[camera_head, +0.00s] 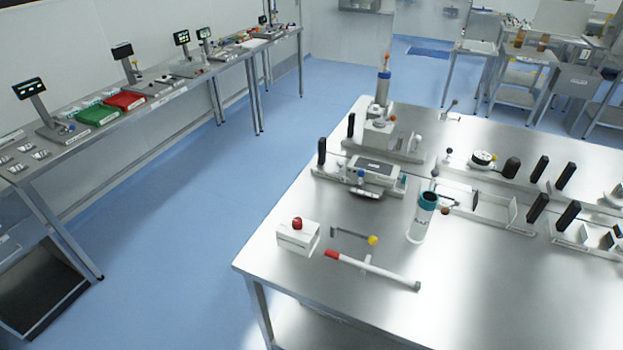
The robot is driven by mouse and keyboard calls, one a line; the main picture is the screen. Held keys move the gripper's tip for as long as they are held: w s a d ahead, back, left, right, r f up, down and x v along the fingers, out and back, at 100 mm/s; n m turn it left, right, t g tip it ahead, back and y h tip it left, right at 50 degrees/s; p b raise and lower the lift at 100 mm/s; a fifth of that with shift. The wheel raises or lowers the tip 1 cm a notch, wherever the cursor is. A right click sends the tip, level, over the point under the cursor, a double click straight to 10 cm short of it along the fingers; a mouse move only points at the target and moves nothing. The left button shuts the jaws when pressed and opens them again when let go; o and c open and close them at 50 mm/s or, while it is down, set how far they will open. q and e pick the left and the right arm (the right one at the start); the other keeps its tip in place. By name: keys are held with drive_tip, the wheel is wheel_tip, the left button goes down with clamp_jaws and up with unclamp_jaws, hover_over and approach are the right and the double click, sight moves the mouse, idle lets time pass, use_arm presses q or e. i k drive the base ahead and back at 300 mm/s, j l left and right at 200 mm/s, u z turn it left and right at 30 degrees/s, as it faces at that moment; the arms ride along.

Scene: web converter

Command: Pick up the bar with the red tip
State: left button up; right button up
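The bar with the red tip (378,271) is a white rod near the front edge of the steel table (292,263). Its red tip (332,255) points left and its dark grey end is at the right. It appears to rest on a small white support under its middle, raised slightly above the table top. Neither of my grippers is in view, and nothing touches the bar.
A white box (297,238) with a red button stands left of the bar. A yellow-knobbed lever (371,239) is just behind it. A white cylinder with a teal top (421,220) stands behind right. Table space in front right is clear. A bench (150,98) lines the left wall.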

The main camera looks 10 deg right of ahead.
sight(417, 286)
drive_tip(key=i+j+z, duration=0.1)
drive_tip(key=z, duration=0.25)
drive_tip(key=i+j+z, duration=0.1)
drive_tip(key=z, duration=0.3)
drive_tip(key=i+j+z, duration=0.15)
drive_tip(key=z, duration=0.2)
